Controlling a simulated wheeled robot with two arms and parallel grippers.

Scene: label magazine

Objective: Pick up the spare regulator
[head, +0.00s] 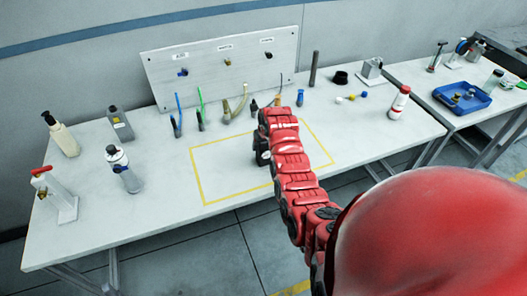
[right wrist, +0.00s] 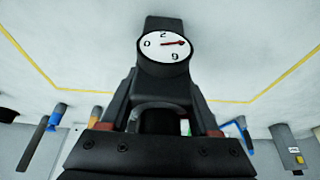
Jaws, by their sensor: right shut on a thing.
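The spare regulator (right wrist: 163,22), a dark body with a round white dial and a red needle, shows in the right wrist view between my right gripper's fingers (right wrist: 163,98). The gripper is shut on it. In the head view my right gripper (head: 262,148) is over the yellow-outlined area of the white bench, and the red arm hides much of that spot. I cannot tell whether the regulator touches the bench. My left gripper is not in view.
A grey panel (head: 215,92) with several fittings stands at the back of the bench (head: 110,215). Hoses and tools stand before it. Bottles and a red-handled valve stand (head: 62,207) are at the left. A blue tray (head: 440,93) is on the right table. The outlined area's left part is clear.

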